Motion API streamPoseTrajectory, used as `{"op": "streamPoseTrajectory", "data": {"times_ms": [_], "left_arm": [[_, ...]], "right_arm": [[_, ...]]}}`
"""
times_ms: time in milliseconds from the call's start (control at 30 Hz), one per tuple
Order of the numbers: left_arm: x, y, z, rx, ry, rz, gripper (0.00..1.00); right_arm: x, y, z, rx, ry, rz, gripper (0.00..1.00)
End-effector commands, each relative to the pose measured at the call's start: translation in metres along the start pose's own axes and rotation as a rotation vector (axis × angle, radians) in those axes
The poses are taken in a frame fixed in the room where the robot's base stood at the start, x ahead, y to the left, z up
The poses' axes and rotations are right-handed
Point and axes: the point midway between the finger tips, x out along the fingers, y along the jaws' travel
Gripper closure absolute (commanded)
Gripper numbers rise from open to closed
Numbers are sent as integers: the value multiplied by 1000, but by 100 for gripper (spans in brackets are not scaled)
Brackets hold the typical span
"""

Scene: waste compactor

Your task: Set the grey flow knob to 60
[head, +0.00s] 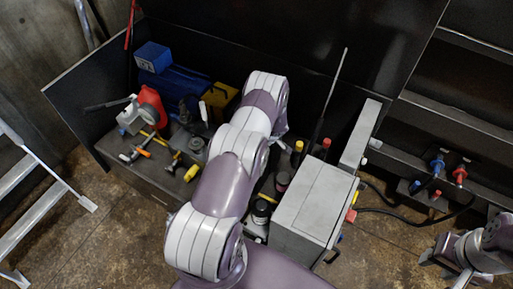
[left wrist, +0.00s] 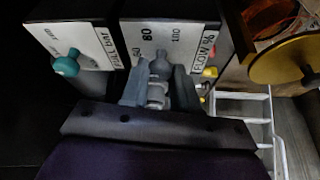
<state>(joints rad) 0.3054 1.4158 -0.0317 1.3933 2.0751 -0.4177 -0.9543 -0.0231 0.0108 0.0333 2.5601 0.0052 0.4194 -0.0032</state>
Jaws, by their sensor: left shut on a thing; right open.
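The grey flow knob (left wrist: 161,66) is on a white panel marked "FLOW %" (left wrist: 203,48) in the left wrist view. The numbers 60, 80 and 100 show around it. My left gripper (left wrist: 160,88) is shut on the knob, with a finger on each side. The fingers cover part of the knob, and I cannot tell which number it points to. In the head view my left arm hides the knob and its panel. My right gripper (head: 455,265) is open and empty at the lower right of the head view, away from the bench.
A teal knob (left wrist: 67,64) sits on the neighbouring panel marked "FULL bar". A yellow disc (left wrist: 285,62) is at the right. A grey box (head: 308,205) stands right of my left arm.

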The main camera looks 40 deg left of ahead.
Motion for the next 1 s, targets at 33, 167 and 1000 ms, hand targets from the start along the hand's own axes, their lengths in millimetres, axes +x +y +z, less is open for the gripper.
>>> {"op": "streamPoseTrajectory", "data": {"times_ms": [33, 167, 1000], "left_arm": [[1, 0, 0, -14, 1, -4, 100], [1, 0, -1, -40, 1, -16, 100], [0, 0, -1, -54, 1, -22, 46]], "right_arm": [[2, 0, 0, 0, 0, 0, 57], [3, 0, 0, 0, 0, 0, 57], [3, 0, 0, 0, 0, 0, 57]]}}
